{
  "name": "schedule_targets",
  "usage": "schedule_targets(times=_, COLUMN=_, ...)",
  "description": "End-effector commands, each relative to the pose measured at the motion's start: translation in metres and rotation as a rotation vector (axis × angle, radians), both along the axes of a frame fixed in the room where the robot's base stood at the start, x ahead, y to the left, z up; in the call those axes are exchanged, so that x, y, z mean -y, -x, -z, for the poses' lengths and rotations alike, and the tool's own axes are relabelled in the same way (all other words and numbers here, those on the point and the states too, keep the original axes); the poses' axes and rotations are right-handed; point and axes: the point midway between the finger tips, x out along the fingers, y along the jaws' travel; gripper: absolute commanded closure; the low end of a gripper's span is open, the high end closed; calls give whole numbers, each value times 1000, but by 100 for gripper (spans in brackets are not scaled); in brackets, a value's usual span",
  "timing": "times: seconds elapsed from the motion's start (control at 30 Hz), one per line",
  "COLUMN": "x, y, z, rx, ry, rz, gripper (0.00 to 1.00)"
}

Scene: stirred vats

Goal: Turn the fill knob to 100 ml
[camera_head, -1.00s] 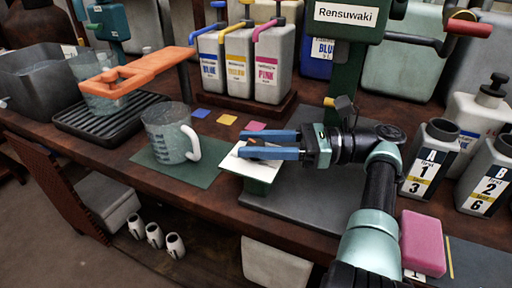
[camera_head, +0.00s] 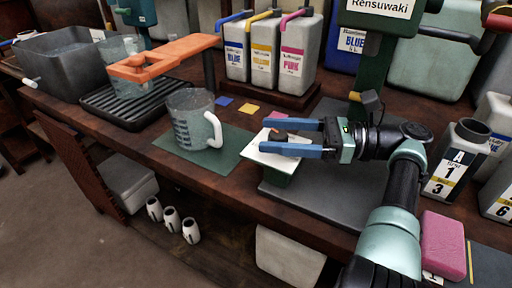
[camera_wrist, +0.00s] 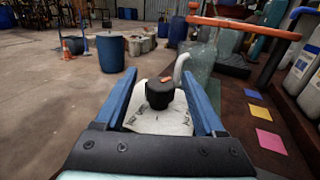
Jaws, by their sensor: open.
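The fill knob (camera_wrist: 160,94) is a dark round knob with an orange-red pointer mark, on a white dial plate (camera_wrist: 140,121). In the head view the knob (camera_head: 277,135) sits on the same white plate (camera_head: 262,158) at the bench's front edge. My gripper (camera_head: 298,138) is open, its two blue fingers reaching left over the plate. In the wrist view the fingers of my gripper (camera_wrist: 162,98) stand on either side of the knob, with gaps on both sides. The scale marks on the plate are too small to read.
A clear measuring jug (camera_head: 190,125) stands on a green mat (camera_head: 226,157) just left of the plate. Yellow (camera_head: 248,110) and blue (camera_head: 225,101) squares lie behind. An orange arm (camera_head: 165,58) spans a black drip tray (camera_head: 113,102). A pink block (camera_head: 443,243) lies at right.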

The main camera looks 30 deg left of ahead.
Motion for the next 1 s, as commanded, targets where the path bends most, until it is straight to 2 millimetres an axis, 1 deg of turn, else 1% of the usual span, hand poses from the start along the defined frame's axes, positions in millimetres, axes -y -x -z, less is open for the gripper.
schedule_targets(times=0.23, x=0, y=1, z=-5, rx=0, ry=-2, rz=43, gripper=29)
schedule_targets(times=0.47, x=0, y=1, z=-7, rx=-1, ry=-3, rz=134, gripper=29)
schedule_targets(times=1.0, x=-1, y=2, z=-2, rx=0, ry=0, rz=438, gripper=29)
